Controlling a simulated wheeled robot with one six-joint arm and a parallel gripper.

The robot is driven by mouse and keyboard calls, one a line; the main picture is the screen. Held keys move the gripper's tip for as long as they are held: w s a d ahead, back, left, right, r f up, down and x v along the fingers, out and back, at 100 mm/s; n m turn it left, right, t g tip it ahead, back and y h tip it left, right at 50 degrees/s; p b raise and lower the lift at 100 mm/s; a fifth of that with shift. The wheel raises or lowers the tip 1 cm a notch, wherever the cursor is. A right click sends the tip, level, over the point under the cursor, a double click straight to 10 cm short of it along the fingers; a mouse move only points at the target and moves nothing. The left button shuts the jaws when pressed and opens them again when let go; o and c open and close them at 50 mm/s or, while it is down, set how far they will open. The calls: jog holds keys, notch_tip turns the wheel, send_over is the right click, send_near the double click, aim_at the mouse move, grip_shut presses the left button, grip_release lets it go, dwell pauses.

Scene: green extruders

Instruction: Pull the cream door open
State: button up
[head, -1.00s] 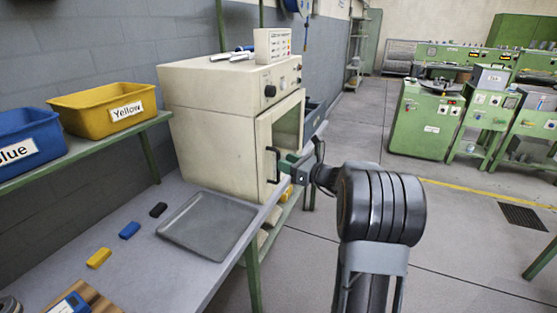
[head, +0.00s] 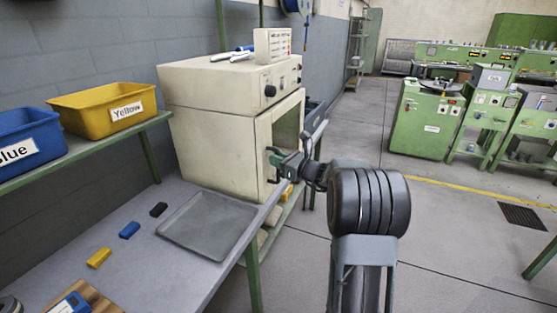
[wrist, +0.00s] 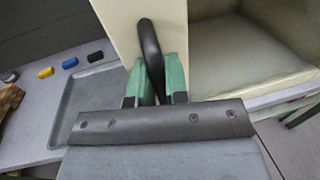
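The cream door (head: 262,150) is on the front of a cream box-shaped machine (head: 212,145) on the bench in the head view. It has a window and appears closed against the body. Its black handle (wrist: 150,45) is an upright curved bar, seen in the wrist view in front of the door's cream frame (wrist: 115,22). My gripper (wrist: 156,75) has its green fingers on both sides of the handle, with the bar filling the narrow gap. My gripper also shows at the door's left edge in the head view (head: 277,158). The contact surfaces are partly hidden.
A grey tray (head: 208,222) lies on the bench, with black, blue and yellow blocks to its left. Yellow (head: 105,108) and blue (head: 25,140) bins stand on the left shelf.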

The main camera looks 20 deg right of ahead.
grip_shut()
jog(key=shift+d, duration=0.1)
